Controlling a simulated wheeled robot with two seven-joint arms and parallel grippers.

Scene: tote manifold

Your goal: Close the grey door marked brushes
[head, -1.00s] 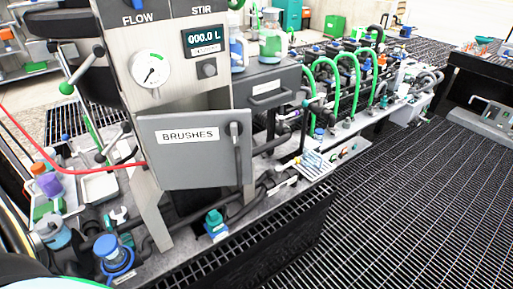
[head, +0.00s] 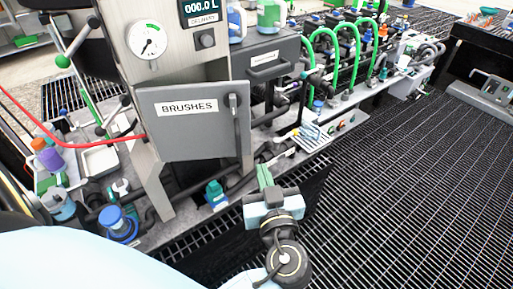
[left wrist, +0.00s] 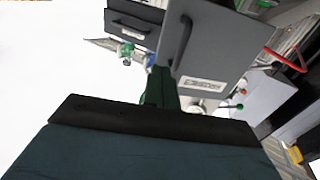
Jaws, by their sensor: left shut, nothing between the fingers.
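The grey door marked BRUSHES (head: 180,140) is on the front of the steel cabinet, with a dark bar handle (head: 236,120) along its right side. It appears to stand out from the cabinet front; how far I cannot tell. The door also shows upside down in the left wrist view (left wrist: 222,50), its handle (left wrist: 181,45) near the fingers. My left gripper (head: 263,170) is shut and empty, below and right of the door in the head view. Its green fingers (left wrist: 160,80) overlap the door's edge in the left wrist view; contact cannot be told. My right gripper is not in view.
A dark grey drawer (head: 268,62) is right of the cabinet. A blue-capped bottle (head: 216,192) stands on the bench below the door. A red hose (head: 75,145) runs in from the left. Open grating floor (head: 400,190) lies to the right.

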